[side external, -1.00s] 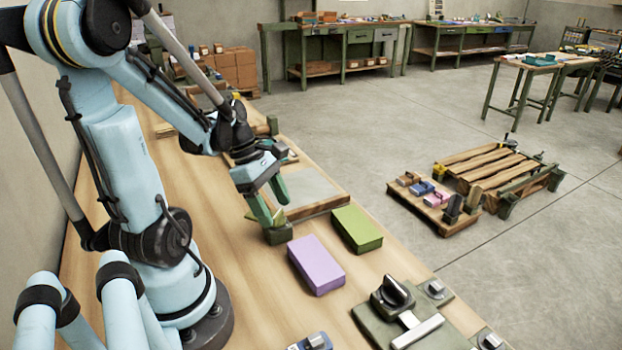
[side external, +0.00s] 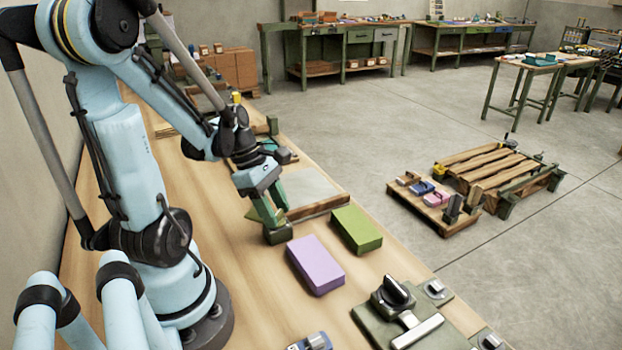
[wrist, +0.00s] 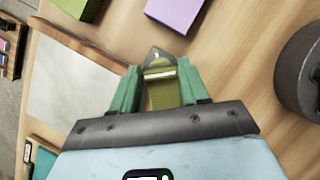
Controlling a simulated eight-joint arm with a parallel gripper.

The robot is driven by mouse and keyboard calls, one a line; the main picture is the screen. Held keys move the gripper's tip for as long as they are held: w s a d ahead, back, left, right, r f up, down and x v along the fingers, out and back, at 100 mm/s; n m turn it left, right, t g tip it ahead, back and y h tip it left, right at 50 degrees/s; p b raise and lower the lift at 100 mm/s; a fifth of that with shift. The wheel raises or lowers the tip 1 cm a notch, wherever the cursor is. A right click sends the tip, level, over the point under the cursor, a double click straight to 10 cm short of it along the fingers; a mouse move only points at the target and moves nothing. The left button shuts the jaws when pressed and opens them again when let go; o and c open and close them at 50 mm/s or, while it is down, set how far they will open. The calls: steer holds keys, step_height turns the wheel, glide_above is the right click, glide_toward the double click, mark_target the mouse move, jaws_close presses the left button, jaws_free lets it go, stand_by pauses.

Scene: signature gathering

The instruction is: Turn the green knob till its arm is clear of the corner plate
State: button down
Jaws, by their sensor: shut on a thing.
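My gripper (side external: 268,212) is shut on an olive-green piece (wrist: 162,92), which I take to be the green knob. The piece sits between the two green fingers in the wrist view. It stands on a dark green block (side external: 277,235) on the bench, beside a pale board in a wooden frame (side external: 310,186). The fingers hide much of the knob in the side view. I cannot clearly make out its arm or the corner plate, nor whether they overlap.
A purple block (side external: 316,264) and a green block (side external: 356,229) lie to the right of my gripper. Nearer the camera, a black knob (side external: 396,291) and a silver bar (side external: 418,331) sit on a green plate. Bare bench lies left of the purple block.

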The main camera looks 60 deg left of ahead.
mark_target(255, 214)
steer(key=shift+n+t, duration=0.3)
steer(key=shift+n, duration=0.4)
steer(key=c, duration=0.6)
jaws_free()
steer(key=shift+o, duration=0.2)
steer(key=shift+r, duration=0.15)
steer(key=v, duration=1.1)
steer(key=shift+r, duration=0.45)
